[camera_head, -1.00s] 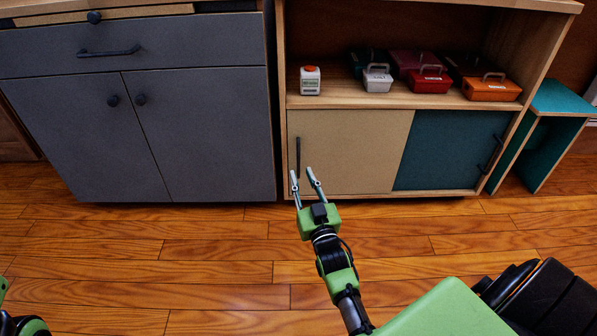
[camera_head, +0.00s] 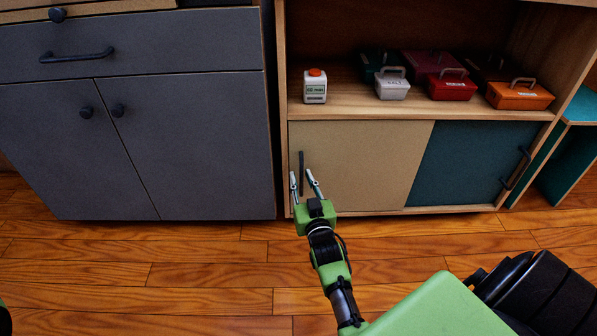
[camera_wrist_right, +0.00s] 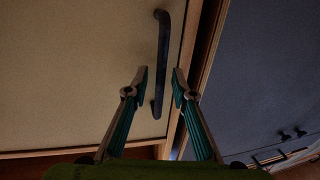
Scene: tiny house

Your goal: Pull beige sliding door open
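The beige sliding door (camera_head: 370,160) fills the left part of the low wooden cabinet, beside a teal door (camera_head: 465,165). Its dark vertical handle (camera_head: 301,172) is near its left edge. My right gripper (camera_head: 302,174) is open in front of the handle's lower part. In the right wrist view, the handle (camera_wrist_right: 162,60) stands between the lines of the two open fingertips (camera_wrist_right: 160,78), with space on both sides. The fingers do not grip it, and I cannot tell how far ahead it is. My left gripper is not in view.
A grey cabinet (camera_head: 190,140) stands close on the left. A teal stool (camera_head: 572,145) is at the right. The wood floor (camera_head: 200,270) in front is clear.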

